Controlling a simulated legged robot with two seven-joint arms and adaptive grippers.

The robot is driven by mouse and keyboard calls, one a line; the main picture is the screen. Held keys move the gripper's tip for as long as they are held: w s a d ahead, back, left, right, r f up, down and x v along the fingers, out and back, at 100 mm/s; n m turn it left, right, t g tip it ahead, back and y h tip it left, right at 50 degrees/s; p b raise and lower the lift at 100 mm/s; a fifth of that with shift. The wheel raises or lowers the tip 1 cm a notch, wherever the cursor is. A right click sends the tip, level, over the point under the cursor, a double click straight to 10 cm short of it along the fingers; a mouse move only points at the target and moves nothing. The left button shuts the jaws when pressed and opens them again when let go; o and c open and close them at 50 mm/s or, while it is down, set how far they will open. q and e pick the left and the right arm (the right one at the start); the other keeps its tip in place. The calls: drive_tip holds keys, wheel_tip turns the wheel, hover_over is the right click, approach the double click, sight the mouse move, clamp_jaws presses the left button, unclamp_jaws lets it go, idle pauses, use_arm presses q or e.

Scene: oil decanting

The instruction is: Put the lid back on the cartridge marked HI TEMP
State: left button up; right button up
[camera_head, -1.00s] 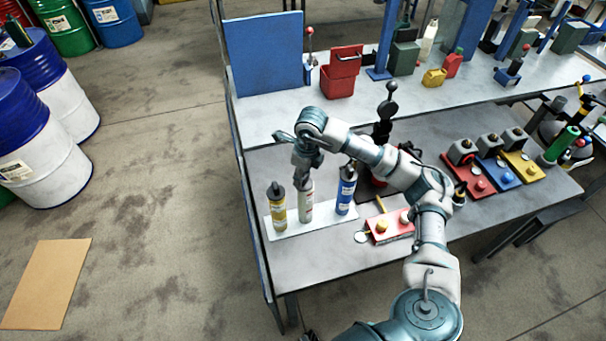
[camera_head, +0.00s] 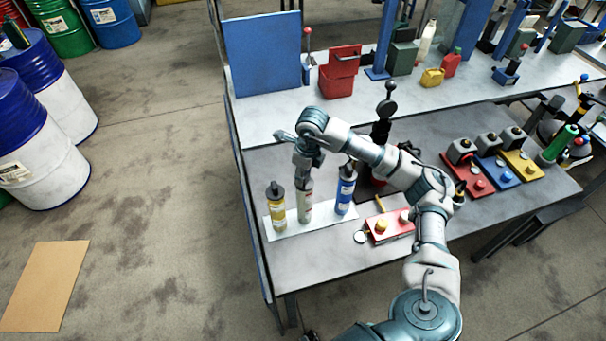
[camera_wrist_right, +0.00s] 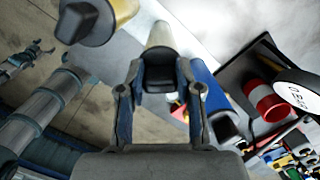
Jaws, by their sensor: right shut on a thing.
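Three cartridges stand upright on a white tray (camera_head: 325,227) at the near left of the bench. The left one is yellow (camera_head: 278,214) with a dark cap, the middle one is pale with red print (camera_head: 304,208), and the right one is blue (camera_head: 345,192) with a dark cap. No print is readable. My right gripper (camera_head: 304,182) is directly above the middle cartridge. In the right wrist view its fingers (camera_wrist_right: 160,78) are closed around a dark lid-like piece, lined up with the pale cartridge (camera_wrist_right: 161,37). Whether the piece is seated is hidden. My left gripper is not seen.
A red block with yellow knobs (camera_head: 389,228) and a small round disc (camera_head: 360,237) lie right of the tray. A black stand (camera_head: 382,133) is behind my right forearm. Red, blue and yellow plates (camera_head: 503,172) are farther right. The bench's front is clear.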

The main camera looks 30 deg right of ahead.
drive_tip(key=o, duration=0.8)
drive_tip(key=shift+d, duration=0.1)
drive_tip(key=o, duration=0.5)
drive_tip(key=shift+r, duration=0.1)
drive_tip(key=shift+r+p, duration=2.3)
drive_tip(key=shift+r, duration=1.15)
